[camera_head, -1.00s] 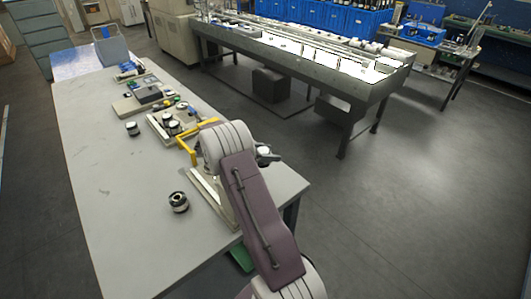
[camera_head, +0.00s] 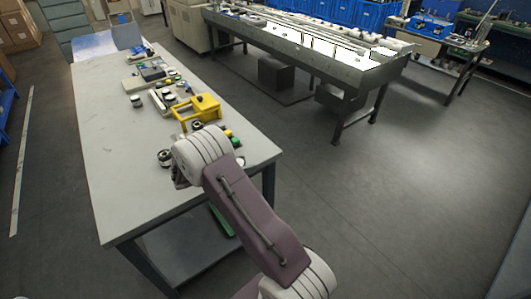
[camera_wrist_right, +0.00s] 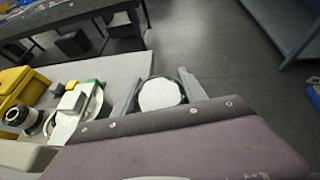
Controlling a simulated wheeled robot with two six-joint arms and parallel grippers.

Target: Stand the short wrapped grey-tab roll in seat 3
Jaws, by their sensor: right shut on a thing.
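My right gripper (camera_wrist_right: 160,92) is shut on a round roll (camera_wrist_right: 160,96) with a pale, flat top, one grey finger on each side. Its tab colour and wrapping do not show. In the head view my right wrist (camera_head: 201,145) is over the near right part of the table, and hides the fingers and the held roll. A dark and white roll (camera_head: 165,158) stands on the table just left of the wrist. No numbered seat can be made out, so I cannot tell which is seat 3. My left gripper is not in view.
A yellow frame (camera_head: 198,112) stands on the grey table (camera_head: 125,180) beyond my wrist. Other rolls, one of them dark-sided (camera_head: 138,101), and small devices lie farther back. In the wrist view a green-tipped part (camera_wrist_right: 95,82) is left of the held roll. The table's left side is clear.

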